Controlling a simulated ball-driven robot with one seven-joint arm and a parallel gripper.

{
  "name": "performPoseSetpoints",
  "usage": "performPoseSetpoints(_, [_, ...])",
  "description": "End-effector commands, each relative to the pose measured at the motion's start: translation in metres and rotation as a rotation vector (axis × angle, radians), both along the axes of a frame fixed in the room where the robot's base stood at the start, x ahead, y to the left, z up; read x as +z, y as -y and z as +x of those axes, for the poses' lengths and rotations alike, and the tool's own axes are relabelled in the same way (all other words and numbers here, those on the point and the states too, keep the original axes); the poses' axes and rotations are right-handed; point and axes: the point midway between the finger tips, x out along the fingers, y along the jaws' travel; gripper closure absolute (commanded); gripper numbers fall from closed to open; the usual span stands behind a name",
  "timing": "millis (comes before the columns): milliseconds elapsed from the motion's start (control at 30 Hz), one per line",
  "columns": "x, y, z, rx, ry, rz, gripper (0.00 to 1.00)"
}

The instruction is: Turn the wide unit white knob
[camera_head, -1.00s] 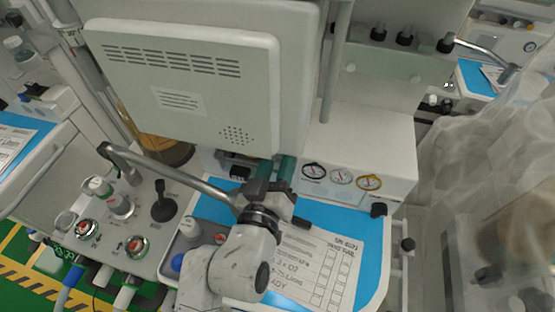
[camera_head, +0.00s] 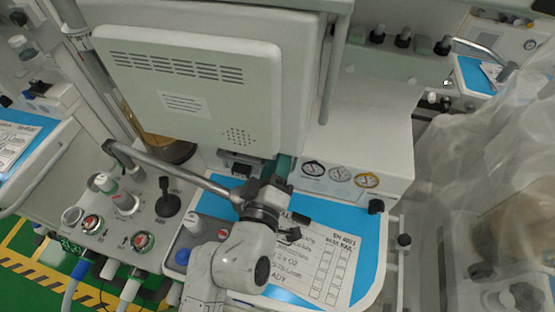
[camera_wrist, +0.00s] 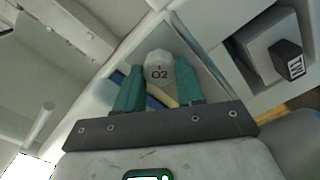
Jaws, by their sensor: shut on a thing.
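The white knob (camera_wrist: 160,70), marked O2, shows in the wrist view between the two teal fingertips of my gripper (camera_wrist: 159,80). The fingers are shut on its sides. The O2 mark looks nearly upright in this view, with a small line above it. In the head view my gripper (camera_head: 280,167) reaches in under the lower right corner of the grey monitor, and the knob is hidden there. The wide unit (camera_head: 368,142) is the white cart body with the gauges.
A black knob (camera_wrist: 287,58) on a grey block is close right of my gripper. The grey monitor (camera_head: 190,85) hangs over the hand. A metal bar (camera_head: 175,168) runs close on the left. Papers (camera_head: 310,260) lie on the blue worktop (camera_head: 372,235) below.

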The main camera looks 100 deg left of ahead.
Motion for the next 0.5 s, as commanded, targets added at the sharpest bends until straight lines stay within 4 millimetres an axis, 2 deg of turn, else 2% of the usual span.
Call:
performPoseSetpoints(300, [-0.0043, 0.0005, 0.0000, -0.002, -0.002, -0.010, 0.93])
performPoseSetpoints(333, [-0.0043, 0.0005, 0.0000, -0.002, -0.003, -0.009, 0.61])
performPoseSetpoints(433, [-0.0039, 0.0004, 0.0001, -0.002, -0.003, -0.008, 0.52])
performPoseSetpoints(500, [-0.0030, 0.0004, 0.0000, -0.001, -0.002, -0.006, 0.52])
